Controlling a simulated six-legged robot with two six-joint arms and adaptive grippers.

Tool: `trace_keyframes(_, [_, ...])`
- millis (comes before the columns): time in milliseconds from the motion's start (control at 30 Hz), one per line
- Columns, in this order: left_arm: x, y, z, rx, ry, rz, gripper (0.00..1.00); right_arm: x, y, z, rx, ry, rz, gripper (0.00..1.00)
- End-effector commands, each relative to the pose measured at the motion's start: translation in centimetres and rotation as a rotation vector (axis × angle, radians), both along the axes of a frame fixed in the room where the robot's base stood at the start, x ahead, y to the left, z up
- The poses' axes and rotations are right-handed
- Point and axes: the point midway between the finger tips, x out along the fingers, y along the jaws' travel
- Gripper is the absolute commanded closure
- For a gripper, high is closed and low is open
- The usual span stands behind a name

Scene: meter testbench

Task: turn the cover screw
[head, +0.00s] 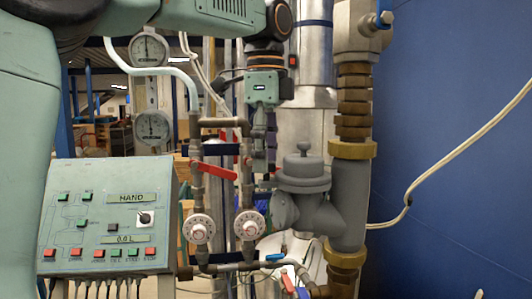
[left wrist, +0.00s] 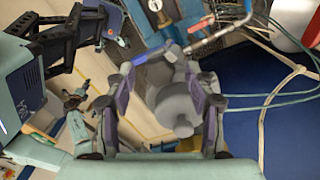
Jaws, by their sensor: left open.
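The grey cover screw (head: 303,148) is a small knob upright on top of the round grey meter housing (head: 303,172) in the head view. My left gripper (head: 264,166) hangs to the left of the housing, near its side, and does not touch the screw. In the left wrist view the two fingers of my left gripper (left wrist: 158,72) stand apart. The grey housing (left wrist: 168,103) shows beyond and between them, with nothing held. My right gripper is not recognisable in either view.
A control panel (head: 108,220) stands at the lower left. Pipes with a red lever (head: 213,168) and two round white dials (head: 199,229) are left of the housing. A thick grey pipe (head: 350,210) rises close on its right. A blue wall (head: 455,120) fills the right.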

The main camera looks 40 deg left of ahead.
Motion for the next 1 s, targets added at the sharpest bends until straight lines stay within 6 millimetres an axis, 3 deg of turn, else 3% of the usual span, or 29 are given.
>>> trace_keyframes(167, [0.04, -0.01, 0.00, 0.000, 0.000, 0.000, 0.45, -0.05, 0.00, 0.01, 0.000, 0.001, 0.000, 0.60])
trace_keyframes(800, [-0.01, 0.03, 0.09, 0.002, 0.000, 0.000, 1.00, -0.03, 0.00, 0.01, 0.000, 0.001, 0.000, 0.60])
trace_keyframes(1000, [0.04, 0.05, 0.07, 0.003, -0.002, 0.000, 1.00, -0.02, 0.00, 0.01, 0.000, 0.000, 0.000, 0.60])
